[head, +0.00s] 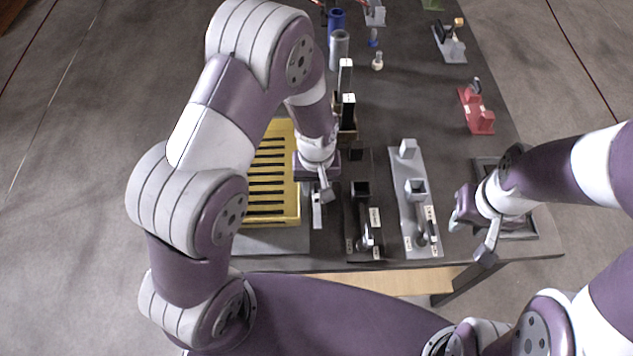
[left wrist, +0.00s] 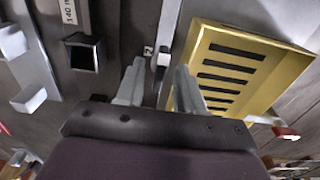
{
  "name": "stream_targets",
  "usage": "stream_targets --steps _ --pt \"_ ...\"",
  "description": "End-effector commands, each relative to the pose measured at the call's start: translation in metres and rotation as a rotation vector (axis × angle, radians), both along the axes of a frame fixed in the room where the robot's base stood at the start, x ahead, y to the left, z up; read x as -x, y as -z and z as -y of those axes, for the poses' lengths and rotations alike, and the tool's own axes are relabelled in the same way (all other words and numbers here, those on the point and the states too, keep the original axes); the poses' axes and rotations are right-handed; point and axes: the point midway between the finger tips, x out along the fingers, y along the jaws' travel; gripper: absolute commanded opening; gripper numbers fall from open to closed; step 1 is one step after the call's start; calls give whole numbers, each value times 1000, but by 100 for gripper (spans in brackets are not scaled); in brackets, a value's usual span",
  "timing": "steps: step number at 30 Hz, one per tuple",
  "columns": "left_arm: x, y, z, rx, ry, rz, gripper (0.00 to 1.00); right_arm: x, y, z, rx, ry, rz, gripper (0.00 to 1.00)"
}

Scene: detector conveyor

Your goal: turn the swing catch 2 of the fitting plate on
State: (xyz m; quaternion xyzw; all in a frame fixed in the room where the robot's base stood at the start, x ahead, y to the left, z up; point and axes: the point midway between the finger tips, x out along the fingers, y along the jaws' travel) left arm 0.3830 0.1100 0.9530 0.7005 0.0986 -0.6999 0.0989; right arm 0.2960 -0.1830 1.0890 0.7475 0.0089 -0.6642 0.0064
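My left gripper (head: 318,190) points down between the yellow slotted tray and the dark plate. In the left wrist view its two fingers (left wrist: 158,92) are apart. A narrow pale piece (left wrist: 164,59) with a dark part below it shows between and just beyond the fingertips; I cannot tell whether they touch. This pale piece also shows below the gripper in the head view (head: 317,212). A small marked label (left wrist: 148,51) is beside it. Which piece is swing catch 2 is not readable. My right gripper (head: 471,239) seems open and empty at the table's right front.
The yellow slotted tray (head: 287,138) is left of the dark plate (head: 372,189) with its square socket. A light grey plate (head: 407,205) with blocks stands further right. A red fixture (head: 477,112) and grey cylinder (head: 339,50) stand further back. Table room is clear between the grey plate and red fixture.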

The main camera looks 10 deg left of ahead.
Motion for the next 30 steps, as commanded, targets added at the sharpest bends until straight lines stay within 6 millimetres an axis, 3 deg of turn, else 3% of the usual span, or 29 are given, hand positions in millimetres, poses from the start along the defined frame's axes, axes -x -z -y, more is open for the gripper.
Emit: stream_targets --steps 2,5,6,30 --pt "0 0 0 0 0 0 37 0 0 0 0 0 0 35" --pt "0 0 0 0 0 0 5 0 0 0 0 0 0 35" --pt "0 0 0 0 0 0 0 0 0 0 0 0 0 35" --pt "0 -1 0 0 0 -1 0 0 0 0 0 0 0 35"
